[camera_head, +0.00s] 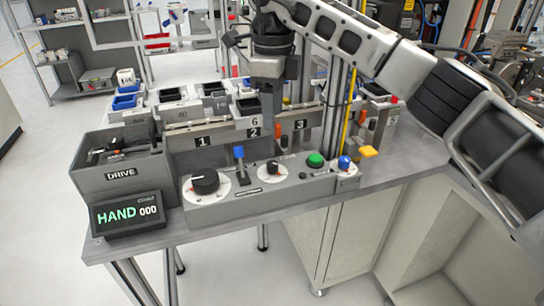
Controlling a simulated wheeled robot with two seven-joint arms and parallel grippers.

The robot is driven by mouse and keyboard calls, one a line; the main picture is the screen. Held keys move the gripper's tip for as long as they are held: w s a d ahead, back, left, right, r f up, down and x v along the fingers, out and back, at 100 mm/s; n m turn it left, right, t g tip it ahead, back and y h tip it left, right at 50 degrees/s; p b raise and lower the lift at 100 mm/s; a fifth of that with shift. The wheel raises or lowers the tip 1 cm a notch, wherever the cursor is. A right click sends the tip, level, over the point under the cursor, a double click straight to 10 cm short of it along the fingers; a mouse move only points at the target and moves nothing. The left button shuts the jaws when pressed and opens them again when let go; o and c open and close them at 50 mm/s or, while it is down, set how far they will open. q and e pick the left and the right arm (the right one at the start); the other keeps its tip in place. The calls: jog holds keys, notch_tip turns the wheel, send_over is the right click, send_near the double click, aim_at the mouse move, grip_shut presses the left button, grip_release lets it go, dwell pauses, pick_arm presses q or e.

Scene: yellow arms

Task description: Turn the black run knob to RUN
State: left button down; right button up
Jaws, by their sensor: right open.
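A large black knob (205,181) sits on a white round dial at the left end of the grey control panel (300,188). A smaller black knob (272,168) on a white dial sits to its right. Which of the two is the run knob, and the dial markings, are too small to read. A display (126,213) on the left reads "HAND 000". My right gripper (266,98) hangs above and behind the panel, apart from both knobs. It is open, with its fingertips hard to make out against the bins. My left gripper is out of view.
A blue-topped lever (239,158), a green button (315,160) and a blue knob (344,162) stand on the panel. A grey "DRIVE" bin (121,172) is on the left. Numbered bins and upright posts stand behind. The bench's front strip (215,224) is clear.

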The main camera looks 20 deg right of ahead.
aim_at(272, 163)
notch_tip(272, 163, down, 12)
jog(key=shift+f+p, duration=0.1)
jog(key=shift+p, duration=0.45)
grip_shut()
